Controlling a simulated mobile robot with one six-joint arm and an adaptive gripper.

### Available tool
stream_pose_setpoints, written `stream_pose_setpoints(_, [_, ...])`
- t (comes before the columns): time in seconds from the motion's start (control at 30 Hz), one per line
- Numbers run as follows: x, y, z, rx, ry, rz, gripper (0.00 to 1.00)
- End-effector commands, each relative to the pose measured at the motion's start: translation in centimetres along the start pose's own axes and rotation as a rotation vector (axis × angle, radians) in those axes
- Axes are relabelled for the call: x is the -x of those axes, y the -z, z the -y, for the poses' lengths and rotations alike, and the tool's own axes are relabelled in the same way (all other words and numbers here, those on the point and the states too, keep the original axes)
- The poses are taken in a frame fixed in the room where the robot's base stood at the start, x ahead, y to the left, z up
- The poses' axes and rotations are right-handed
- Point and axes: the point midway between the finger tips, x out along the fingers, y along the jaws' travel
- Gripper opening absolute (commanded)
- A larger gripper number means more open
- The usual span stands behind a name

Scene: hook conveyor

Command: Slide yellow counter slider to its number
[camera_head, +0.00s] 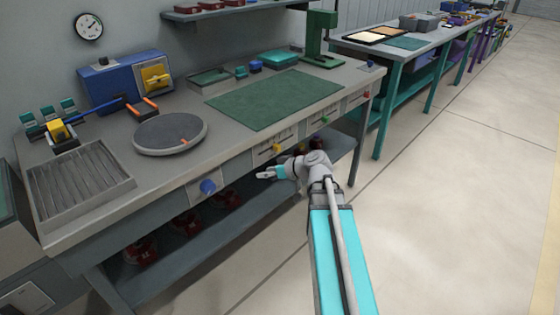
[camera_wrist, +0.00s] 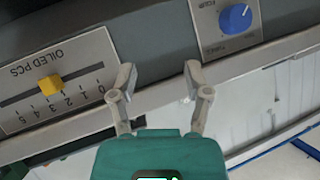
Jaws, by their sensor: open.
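The yellow counter slider (camera_wrist: 49,85) is a small yellow block on a dark slot in a pale panel (camera_wrist: 85,55) marked "OILED PCS". The text appears upside down in the wrist view. The scale reads 0 at the right, rising leftward; the slider stands around 2 to 3, and I cannot tell exactly where. In the head view the slider (camera_head: 277,148) sits on the bench's front edge. My gripper (camera_wrist: 159,73) is open and empty, to the right of the slider in the wrist view. In the head view my gripper (camera_head: 264,174) is below and left of it, apart from the panel.
A blue knob (camera_wrist: 235,18) on its own plate is right of my gripper in the wrist view. A green knob (camera_head: 325,121) is farther along the bench front in the head view. A lower shelf (camera_head: 190,250) holds red items. The floor at right is clear.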

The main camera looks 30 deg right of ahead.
Motion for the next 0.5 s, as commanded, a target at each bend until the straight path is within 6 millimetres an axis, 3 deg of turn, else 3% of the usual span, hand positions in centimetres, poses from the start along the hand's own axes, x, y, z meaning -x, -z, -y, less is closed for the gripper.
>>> stream_pose_setpoints(0.03, [-0.1, -1.1, -1.7, 0.016, -0.014, -0.048, 0.63])
stream_pose_setpoints(0.2, [1.6, -1.5, -5.7, 0.084, -0.071, -0.213, 0.63])
stream_pose_setpoints(0.5, [5.4, -2.5, -11.6, 0.183, -0.206, -0.441, 0.63])
